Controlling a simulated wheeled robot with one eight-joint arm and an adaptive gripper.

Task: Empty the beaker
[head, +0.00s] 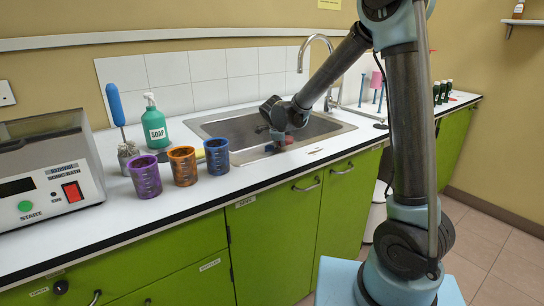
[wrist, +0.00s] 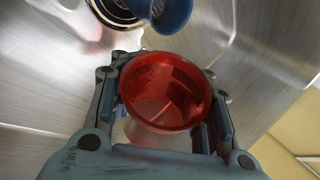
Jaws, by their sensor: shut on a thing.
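A red, see-through beaker (wrist: 165,90) is held between the fingers of my gripper (wrist: 165,105) in the wrist view, its round mouth facing the camera. The inside looks red with darker patches; I cannot tell whether liquid is in it. In the head view my gripper (head: 283,138) hangs low over the steel sink (head: 318,128), and the beaker is mostly hidden there. In the wrist view the sink metal (wrist: 50,70) surrounds the beaker, and its tilt is hard to judge.
Purple (head: 145,177), orange (head: 182,166) and blue (head: 217,156) cups stand left of the sink, with a soap bottle (head: 155,125) behind. A sonic bath (head: 55,165) is far left. The tap (head: 328,75) rises behind the sink. A dark blue rounded thing (wrist: 172,15) shows beyond the beaker.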

